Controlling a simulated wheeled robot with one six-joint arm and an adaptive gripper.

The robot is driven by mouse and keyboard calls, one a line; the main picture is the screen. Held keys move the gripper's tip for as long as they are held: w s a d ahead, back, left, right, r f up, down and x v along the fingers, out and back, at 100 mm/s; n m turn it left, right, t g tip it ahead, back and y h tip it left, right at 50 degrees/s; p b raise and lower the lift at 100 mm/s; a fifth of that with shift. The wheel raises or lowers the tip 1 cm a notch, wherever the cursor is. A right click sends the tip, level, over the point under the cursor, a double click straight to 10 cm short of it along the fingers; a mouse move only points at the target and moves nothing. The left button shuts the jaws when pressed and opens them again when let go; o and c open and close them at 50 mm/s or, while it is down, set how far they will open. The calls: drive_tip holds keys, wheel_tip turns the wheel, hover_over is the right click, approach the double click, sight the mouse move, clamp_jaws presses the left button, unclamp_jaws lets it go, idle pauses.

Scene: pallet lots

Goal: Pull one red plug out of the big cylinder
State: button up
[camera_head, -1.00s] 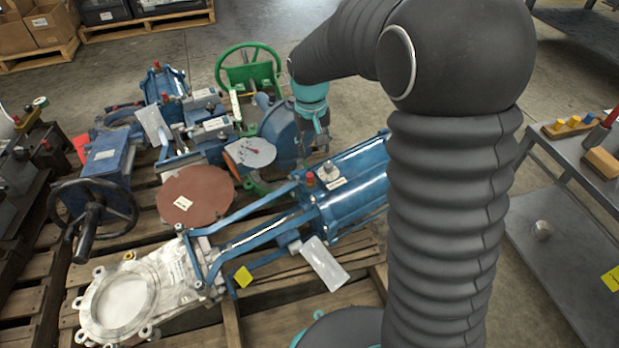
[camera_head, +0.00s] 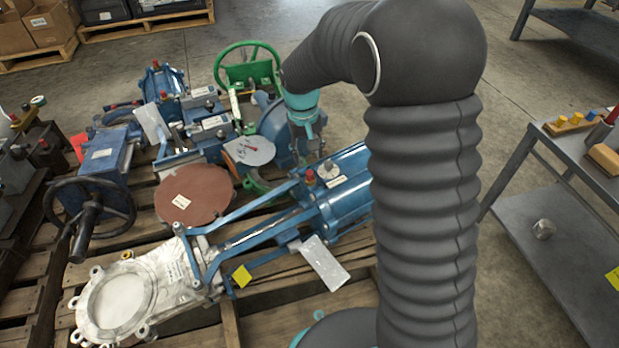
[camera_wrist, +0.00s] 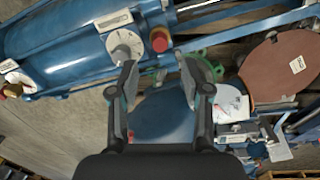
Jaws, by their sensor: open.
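The big blue cylinder (camera_head: 342,204) lies on the pallet in the middle of the head view, partly hidden by my arm. A red plug (camera_head: 310,177) stands on its near-end block, beside a pale round fitting. In the wrist view the cylinder (camera_wrist: 60,45) fills the upper left. The plug (camera_wrist: 159,40) shows just beyond my fingertips, and a second red plug (camera_wrist: 13,90) on a brass fitting is at the left edge. My gripper (camera_wrist: 158,75) is open and empty, its fingers apart from the plug. In the head view my gripper (camera_head: 310,150) hangs above and behind the plug, its fingertips small and unclear.
A brown disc (camera_head: 195,195), a green handwheel (camera_head: 247,66) and several other blue valve actuators crowd the pallet. A white tag (camera_head: 325,262) hangs by the cylinder. A grey metal cart (camera_head: 560,225) stands at the right. Open floor lies behind the pallet.

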sight(309, 172)
drive_tip(key=f+b, duration=0.1)
drive_tip(key=f, duration=0.1)
drive_tip(key=f+b, duration=0.2)
drive_tip(key=f, duration=0.1)
drive_tip(key=f+b, duration=0.1)
drive_tip(key=f, duration=0.1)
drive_tip(key=shift+w+d+f, duration=0.15)
drive_tip(key=shift+d+f, duration=0.1)
drive_tip(key=shift+f, duration=0.05)
idle(1.1)
drive_tip(key=shift+c, duration=0.3)
clamp_jaws()
drive_tip(key=shift+r+p, duration=0.2)
drive_tip(key=shift+p, duration=0.1)
drive_tip(key=shift+a+r+p, duration=0.2)
drive_tip(key=shift+r+p, duration=1.8)
drive_tip(key=shift+r, duration=0.85)
